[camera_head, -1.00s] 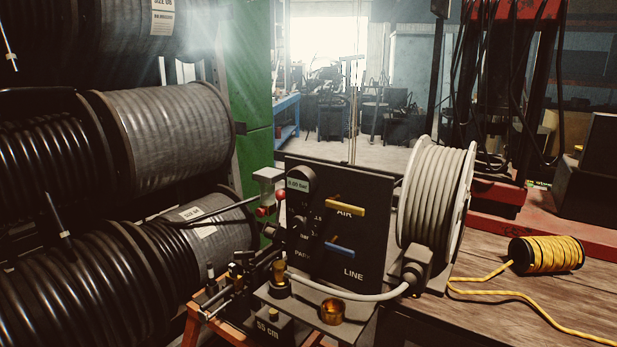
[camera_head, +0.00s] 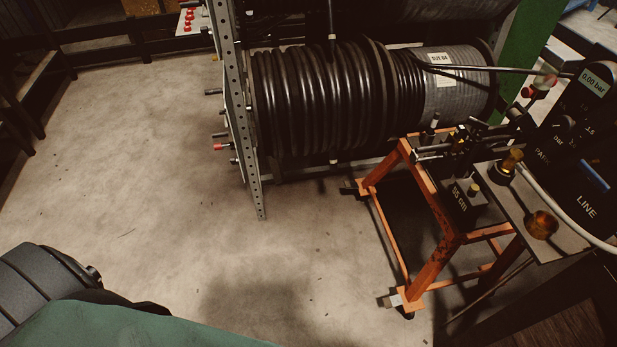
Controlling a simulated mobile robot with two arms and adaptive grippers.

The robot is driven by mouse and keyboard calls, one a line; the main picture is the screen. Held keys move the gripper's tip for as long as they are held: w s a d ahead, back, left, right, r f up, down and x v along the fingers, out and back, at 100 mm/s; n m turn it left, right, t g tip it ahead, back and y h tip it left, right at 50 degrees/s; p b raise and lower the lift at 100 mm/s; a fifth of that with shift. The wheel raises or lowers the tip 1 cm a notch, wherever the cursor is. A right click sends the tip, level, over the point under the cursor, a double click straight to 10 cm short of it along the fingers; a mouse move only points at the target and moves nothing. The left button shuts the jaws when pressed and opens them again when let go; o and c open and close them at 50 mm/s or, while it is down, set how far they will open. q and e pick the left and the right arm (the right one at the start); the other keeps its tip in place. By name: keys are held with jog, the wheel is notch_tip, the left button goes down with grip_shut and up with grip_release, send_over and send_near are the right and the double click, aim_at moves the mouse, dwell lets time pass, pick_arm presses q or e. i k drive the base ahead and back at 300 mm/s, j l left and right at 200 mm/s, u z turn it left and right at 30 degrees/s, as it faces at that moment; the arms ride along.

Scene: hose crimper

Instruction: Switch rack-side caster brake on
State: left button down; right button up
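An orange stand (camera_head: 431,262) with the crimping gear on top stands on the concrete floor right of the hose rack. Its rack-side caster (camera_head: 350,189) is at the foot of the far left leg, close to the rack; it is small and dark, and its brake state cannot be made out. A nearer caster (camera_head: 408,313) sits under the front foot, with a small pale tab (camera_head: 391,300) beside it. Other feet are hidden or in shadow. Neither of my grippers is in view.
The hose rack's perforated upright (camera_head: 240,130) and large black hose reel (camera_head: 325,100) stand left of the stand. Pegs, one red-tipped (camera_head: 222,147), stick out leftward. Open floor (camera_head: 130,150) lies to the left. The gauge panel (camera_head: 575,130) is at the right edge.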

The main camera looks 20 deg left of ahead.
aim_at(348, 185)
jog(key=u, duration=0.4)
jog(key=i+j+z, duration=0.2)
jog(key=i+j, duration=0.25)
jog(key=i+j+z, duration=0.2)
jog(key=i+j, duration=0.2)
jog(key=j, duration=0.25)
